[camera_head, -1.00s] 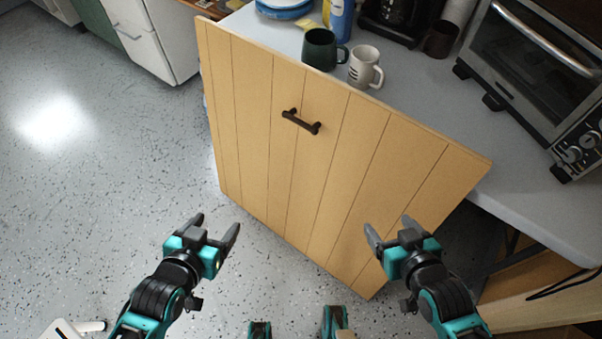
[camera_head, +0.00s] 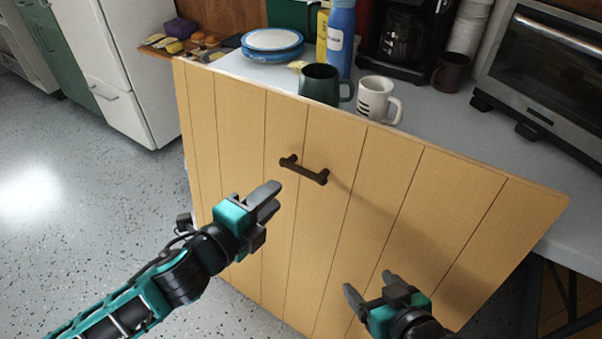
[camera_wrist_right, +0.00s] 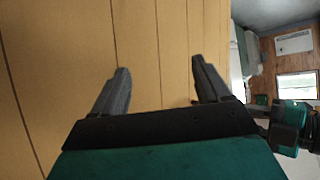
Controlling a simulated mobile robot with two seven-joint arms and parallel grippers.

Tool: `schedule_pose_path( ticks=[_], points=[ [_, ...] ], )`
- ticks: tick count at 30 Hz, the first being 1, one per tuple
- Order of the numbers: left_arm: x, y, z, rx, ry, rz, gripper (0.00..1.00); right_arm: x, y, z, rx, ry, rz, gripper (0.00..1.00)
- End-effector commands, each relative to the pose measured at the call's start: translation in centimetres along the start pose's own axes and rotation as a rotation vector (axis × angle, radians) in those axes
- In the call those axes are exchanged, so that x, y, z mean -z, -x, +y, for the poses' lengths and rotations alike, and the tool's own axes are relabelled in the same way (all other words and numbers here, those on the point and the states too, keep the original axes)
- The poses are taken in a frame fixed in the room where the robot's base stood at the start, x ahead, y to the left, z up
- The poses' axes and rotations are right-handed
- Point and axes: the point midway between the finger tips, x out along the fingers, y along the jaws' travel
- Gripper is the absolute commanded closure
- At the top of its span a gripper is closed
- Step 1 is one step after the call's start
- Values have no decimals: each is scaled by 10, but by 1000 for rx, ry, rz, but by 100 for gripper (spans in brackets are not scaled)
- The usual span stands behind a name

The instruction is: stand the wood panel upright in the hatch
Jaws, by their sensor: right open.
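The wood panel (camera_head: 330,215) is a large light-brown board with vertical grooves and a dark bar handle (camera_head: 303,170) near its top edge. It stands steeply in front of the grey counter, its top edge by the counter's front. My left gripper (camera_head: 268,202) is in front of the panel, below and left of the handle; its fingers overlap in view, so their gap is unclear. My right gripper (camera_head: 371,291) is open and empty before the panel's lower right. The right wrist view shows its spread fingers (camera_wrist_right: 160,85) facing the boards. I cannot make out the hatch.
On the counter (camera_head: 440,125), a dark green mug (camera_head: 319,84) and a white mug (camera_head: 375,99) stand close behind the panel's top edge. A blue bottle (camera_head: 341,40), coffee maker (camera_head: 404,35) and toaster oven (camera_head: 545,70) are farther back. Speckled floor (camera_head: 80,230) is clear at left.

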Motion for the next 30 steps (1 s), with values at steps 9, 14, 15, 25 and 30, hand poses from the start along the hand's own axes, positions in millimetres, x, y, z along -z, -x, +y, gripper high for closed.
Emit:
schedule_pose_path(
  ticks=[9, 14, 15, 25, 30],
  points=[
    [0, -50, 2, 3, 3, 0, 66, -15, -10, -2, 9, -1, -10, 24],
    [0, -73, 0, 1, 5, -1, 66, -12, -12, -5, 17, -1, -5, 24],
    [0, -79, 0, 1, 5, -1, 66, -10, -12, -6, 18, -2, -3, 24],
    [0, -110, 0, 0, 5, 0, 66, -11, -15, -9, 24, -9, -2, 24],
    [0, -114, 0, 0, 5, 0, 66, -10, -15, -9, 24, -9, 3, 24]
  ],
)
